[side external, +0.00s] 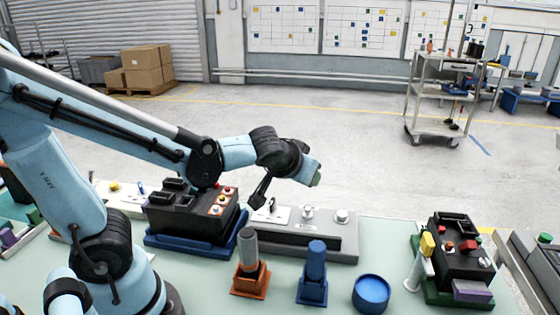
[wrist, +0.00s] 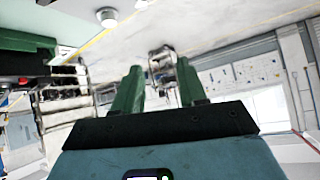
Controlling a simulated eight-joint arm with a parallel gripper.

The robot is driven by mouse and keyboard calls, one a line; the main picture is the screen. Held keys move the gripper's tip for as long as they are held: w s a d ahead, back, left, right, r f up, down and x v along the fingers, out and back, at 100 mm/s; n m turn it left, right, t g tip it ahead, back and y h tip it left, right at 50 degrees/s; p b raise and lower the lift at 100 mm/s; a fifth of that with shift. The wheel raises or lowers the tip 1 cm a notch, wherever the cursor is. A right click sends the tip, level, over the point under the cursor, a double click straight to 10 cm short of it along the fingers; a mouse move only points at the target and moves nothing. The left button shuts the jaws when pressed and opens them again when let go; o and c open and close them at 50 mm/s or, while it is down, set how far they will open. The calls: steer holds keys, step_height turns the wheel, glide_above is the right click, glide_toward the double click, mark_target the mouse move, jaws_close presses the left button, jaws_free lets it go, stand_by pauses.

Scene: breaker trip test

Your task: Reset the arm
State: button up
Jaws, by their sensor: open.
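My gripper (side external: 314,178) is raised above the workbench, near the grey panel (side external: 345,245) with round knobs, and points to the right. In the wrist view its two green fingers (wrist: 158,72) stand apart with nothing between them. A second black unit (side external: 456,250) sits in a green tray (side external: 440,295) at the right. My gripper appears clear of both units and the panel.
A grey cylinder (side external: 248,245) stands in an orange holder (side external: 250,283). A blue cylinder (side external: 316,262) stands in a blue holder (side external: 312,291), beside a round blue dish (side external: 371,292). A cart (side external: 440,100) stands beyond the bench.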

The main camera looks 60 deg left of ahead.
steer(key=s+d+f+m+g+h, duration=0.1)
steer(key=s+d+m+h, duration=0.2)
steer(key=s, duration=0.6)
steer(key=shift+d+m+g+h, duration=0.15)
steer(key=shift+m+g+h, duration=0.3)
steer(key=shift+h, duration=0.35)
